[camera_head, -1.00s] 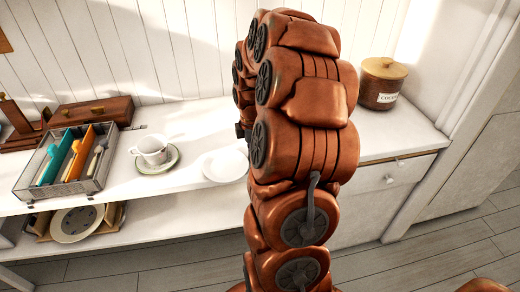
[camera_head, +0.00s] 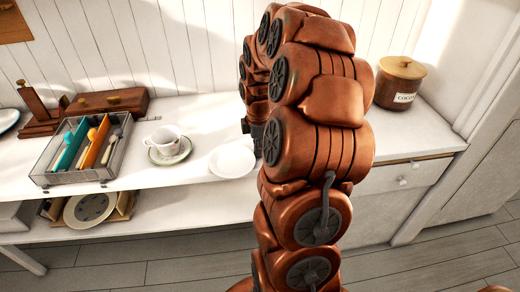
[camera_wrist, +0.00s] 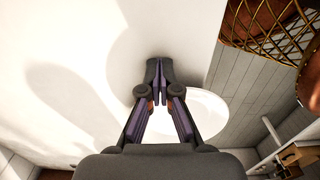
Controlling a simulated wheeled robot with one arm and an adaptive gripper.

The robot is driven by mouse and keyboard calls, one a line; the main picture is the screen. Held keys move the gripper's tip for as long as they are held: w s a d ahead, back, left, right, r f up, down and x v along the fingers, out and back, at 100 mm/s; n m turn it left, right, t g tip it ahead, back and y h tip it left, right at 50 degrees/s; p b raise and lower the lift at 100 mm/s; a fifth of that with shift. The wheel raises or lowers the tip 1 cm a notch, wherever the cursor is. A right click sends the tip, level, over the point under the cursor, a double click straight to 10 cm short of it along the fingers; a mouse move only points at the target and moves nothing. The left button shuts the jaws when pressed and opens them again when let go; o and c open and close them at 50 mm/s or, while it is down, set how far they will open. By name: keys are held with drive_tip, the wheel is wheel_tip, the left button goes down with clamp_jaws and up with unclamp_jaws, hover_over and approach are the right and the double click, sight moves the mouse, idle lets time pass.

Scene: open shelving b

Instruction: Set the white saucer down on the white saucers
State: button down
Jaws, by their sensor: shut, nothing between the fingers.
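White saucers (camera_head: 232,160) lie on the white counter beside my arm in the head view; whether this is one saucer or a stack is hard to tell. A round white saucer also shows in the wrist view (camera_wrist: 212,108), partly hidden behind my gripper's right finger. In the head view my arm hides the gripper's fingers.
A cup (camera_head: 165,139) stands on its own greenish-rimmed saucer (camera_head: 183,154) to the left. A wire cutlery tray (camera_head: 82,172) and a wooden box (camera_head: 108,103) stand further left. A cocoa jar (camera_head: 400,83) is at the right. A patterned plate (camera_head: 90,208) rests on the lower shelf.

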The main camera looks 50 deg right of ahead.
drive_tip(key=shift+d, duration=0.1)
drive_tip(key=s+d, duration=0.2)
drive_tip(key=d, duration=0.1)
drive_tip(key=shift+s+d+r, duration=0.15)
drive_tip(key=shift+d+r, duration=0.05)
drive_tip(key=shift+d, duration=0.05)
wheel_tip(320, 180, up, 10)
drive_tip(key=b, duration=0.1)
drive_tip(key=shift+a+f, duration=0.15)
drive_tip(key=shift+a, duration=0.05)
